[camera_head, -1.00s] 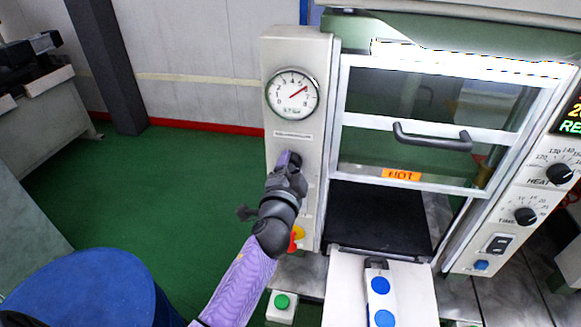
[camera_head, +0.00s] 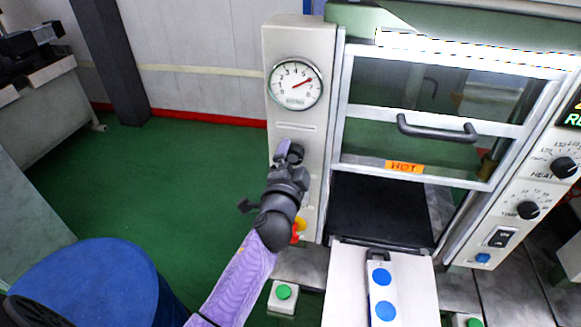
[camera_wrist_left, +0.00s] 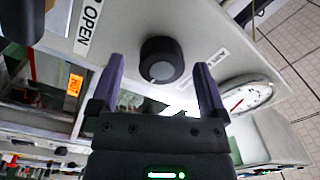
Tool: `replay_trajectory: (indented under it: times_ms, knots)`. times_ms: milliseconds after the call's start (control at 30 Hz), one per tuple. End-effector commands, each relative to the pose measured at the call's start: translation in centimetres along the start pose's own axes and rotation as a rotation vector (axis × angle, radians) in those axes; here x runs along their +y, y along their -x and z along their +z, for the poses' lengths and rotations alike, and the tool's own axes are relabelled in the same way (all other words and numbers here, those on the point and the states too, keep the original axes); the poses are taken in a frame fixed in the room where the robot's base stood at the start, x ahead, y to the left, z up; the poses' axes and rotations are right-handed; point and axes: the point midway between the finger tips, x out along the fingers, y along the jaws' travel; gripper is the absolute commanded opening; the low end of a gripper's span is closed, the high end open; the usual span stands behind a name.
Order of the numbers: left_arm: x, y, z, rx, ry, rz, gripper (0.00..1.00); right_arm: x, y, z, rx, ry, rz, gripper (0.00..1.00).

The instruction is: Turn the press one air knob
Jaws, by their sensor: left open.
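The air knob (camera_wrist_left: 162,58) is black and round, on the press's pale panel beside an "OPEN" label (camera_wrist_left: 89,25) in the left wrist view. My left gripper (camera_wrist_left: 158,64) is open, with one purple finger on each side of the knob. A gap shows between the knob and each finger; I cannot tell how deep the fingers reach. In the head view my left gripper (camera_head: 289,150) is at the panel (camera_head: 300,37) below the round pressure gauge (camera_head: 295,83), and it mostly hides the knob. My right gripper is not in view.
The press door (camera_head: 430,140) with its black handle stands right of the panel. Red and yellow controls (camera_head: 298,229) sit just below my left wrist. A blue drum (camera_head: 85,285) stands at lower left. Green floor left of the press is clear.

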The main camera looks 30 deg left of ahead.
Motion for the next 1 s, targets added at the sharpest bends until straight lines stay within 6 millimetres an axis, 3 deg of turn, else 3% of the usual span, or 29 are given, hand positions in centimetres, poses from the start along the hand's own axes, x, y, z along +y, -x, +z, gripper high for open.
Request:
replay_trajectory:
  times_ms: [300, 400, 900, 967, 1000]
  knots:
    - [0.1, 7.2, 0.1, -0.002, 0.002, 0.002, 0.96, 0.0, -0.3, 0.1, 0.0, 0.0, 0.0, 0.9]
    - [0.1, 8.6, 0.1, 0.0, 0.001, 0.002, 0.96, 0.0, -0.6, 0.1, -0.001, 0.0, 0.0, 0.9]
    - [0.1, 9.2, 0.0, 0.0, 0.001, 0.001, 0.96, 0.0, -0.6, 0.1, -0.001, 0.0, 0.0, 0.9]
    - [1.3, 9.2, 0.5, -0.004, 0.007, 0.025, 0.96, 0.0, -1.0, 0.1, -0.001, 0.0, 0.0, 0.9]
    - [3.2, 9.3, 1.1, -0.01, 0.018, 0.062, 0.96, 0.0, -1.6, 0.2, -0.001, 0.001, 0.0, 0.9]
